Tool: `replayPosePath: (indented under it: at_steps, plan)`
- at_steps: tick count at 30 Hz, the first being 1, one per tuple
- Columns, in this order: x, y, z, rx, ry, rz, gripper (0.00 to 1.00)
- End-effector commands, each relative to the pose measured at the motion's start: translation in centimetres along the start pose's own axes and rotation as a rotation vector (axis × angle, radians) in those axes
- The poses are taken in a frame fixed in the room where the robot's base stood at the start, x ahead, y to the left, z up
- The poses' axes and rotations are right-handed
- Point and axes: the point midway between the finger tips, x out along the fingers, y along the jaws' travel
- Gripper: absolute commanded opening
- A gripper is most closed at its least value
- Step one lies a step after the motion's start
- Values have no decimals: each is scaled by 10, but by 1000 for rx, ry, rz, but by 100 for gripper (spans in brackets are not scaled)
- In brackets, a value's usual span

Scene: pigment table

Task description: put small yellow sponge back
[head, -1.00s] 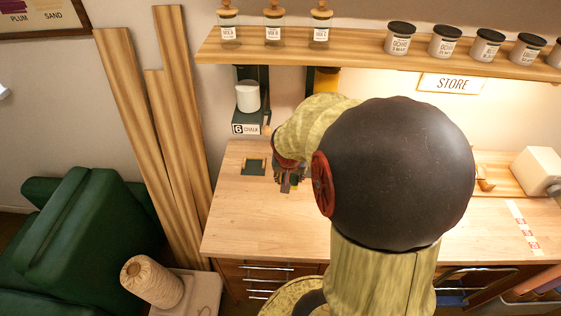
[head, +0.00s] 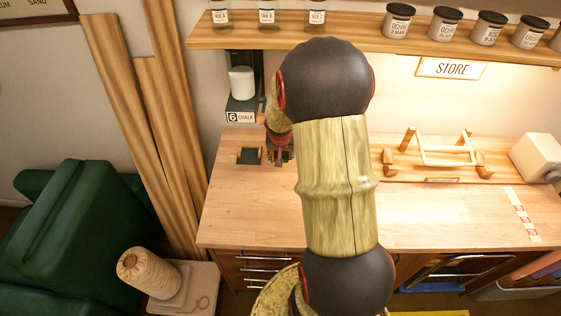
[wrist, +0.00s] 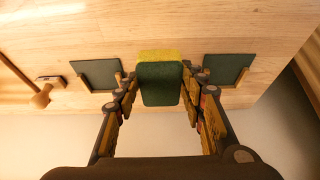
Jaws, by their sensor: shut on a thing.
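The small sponge (wrist: 160,82), yellow with a dark green face, is between the fingers of my gripper (wrist: 160,92) in the wrist view. The gripper is shut on it. In the head view my gripper (head: 279,157) is low over the back left of the wooden table (head: 235,205), and the sponge is mostly hidden there. In the wrist view a dark green square pad with small wooden edges lies on each side, one left (wrist: 96,74) and one right (wrist: 228,68). I cannot tell whether the sponge touches the table.
A block labelled 6 chalk (head: 241,117) stands behind the gripper, with a white cylinder (head: 241,83) above it. A shelf of jars (head: 350,32) runs overhead. A wooden rack (head: 445,155) stands at the right. The front left tabletop is clear.

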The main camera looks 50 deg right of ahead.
Motion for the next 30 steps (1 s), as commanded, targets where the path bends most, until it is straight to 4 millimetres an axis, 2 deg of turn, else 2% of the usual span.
replayPosePath:
  at_steps: [3, 11, 18, 30]
  plan:
    - [20, -2, -6, 0, 0, 0, 16]
    - [35, -4, -12, 1, 2, 0, 16]
    - [64, -4, -1, 0, 2, 0, 16]
    - [68, -4, 1, 1, 3, 0, 16]
